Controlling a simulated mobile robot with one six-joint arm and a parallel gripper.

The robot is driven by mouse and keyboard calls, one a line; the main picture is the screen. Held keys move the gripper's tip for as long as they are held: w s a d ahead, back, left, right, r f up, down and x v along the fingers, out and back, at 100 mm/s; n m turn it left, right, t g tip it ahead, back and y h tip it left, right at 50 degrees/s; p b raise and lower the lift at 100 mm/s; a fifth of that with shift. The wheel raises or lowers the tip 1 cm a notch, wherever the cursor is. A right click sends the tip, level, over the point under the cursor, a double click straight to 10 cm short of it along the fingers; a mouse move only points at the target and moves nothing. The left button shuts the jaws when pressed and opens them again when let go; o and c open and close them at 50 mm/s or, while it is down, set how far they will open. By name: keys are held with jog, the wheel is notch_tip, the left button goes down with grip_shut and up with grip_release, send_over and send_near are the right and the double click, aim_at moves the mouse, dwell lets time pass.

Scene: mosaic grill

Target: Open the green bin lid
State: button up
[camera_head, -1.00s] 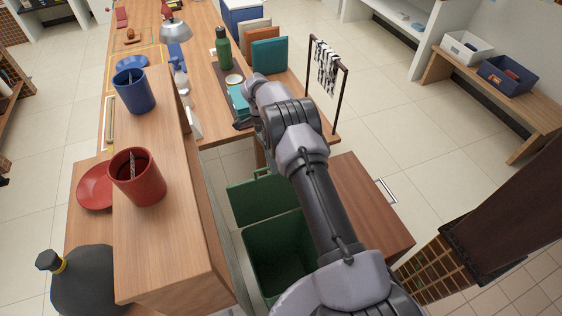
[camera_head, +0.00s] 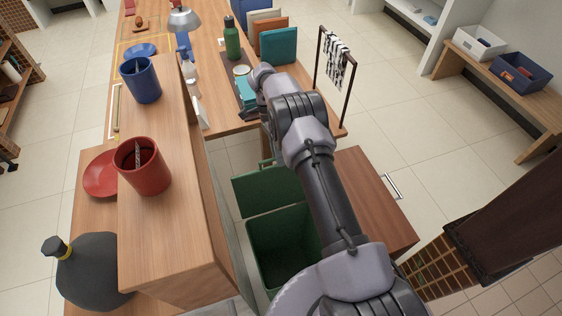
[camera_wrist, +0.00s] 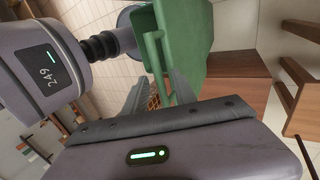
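The green bin stands below my arm in the head view, and its dark inside (camera_head: 283,248) shows. The green lid (camera_head: 268,190) is swung up, away from the opening, at the bin's far side. In the wrist view a large green panel (camera_wrist: 188,32) fills the top middle, with a green handle bar (camera_wrist: 154,52) along its left side. I cannot tell whether a finger touches the handle. In the head view my arm hides the gripper and part of the bin.
A wooden shelf with a blue cup (camera_head: 140,79) and a red cup (camera_head: 143,166) stands left of the bin. A wooden cabinet (camera_head: 368,205) is close on the right. A desk with a green bottle (camera_head: 232,40) and a towel rack (camera_head: 349,92) lies beyond.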

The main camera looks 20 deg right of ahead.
notch_tip(320, 180, up, 4)
jog(key=shift+f+p, duration=0.25)
jog(key=shift+p, duration=0.25)
jog(key=s+r+p, duration=0.1)
jog(key=s, duration=1.5)
jog(key=shift+a, duration=0.4)
jog(key=shift+r, duration=0.1)
notch_tip(320, 180, up, 9)
jog(key=a+n+t+b, duration=0.2)
jog(key=n+t+b, duration=0.1)
jog(key=s+a+r+n+t+y+b, duration=0.2)
jog(key=s+a+r+n+t+b, duration=0.2)
jog(key=s+r+n+t+b, duration=0.3)
jog(key=s+r+n+t, duration=0.1)
jog(key=s+r+n, duration=0.2)
jog(key=s, duration=0.3)
jog(key=shift+s+r, duration=0.25)
jog(key=shift+r, duration=0.05)
jog(key=shift+r, duration=0.1)
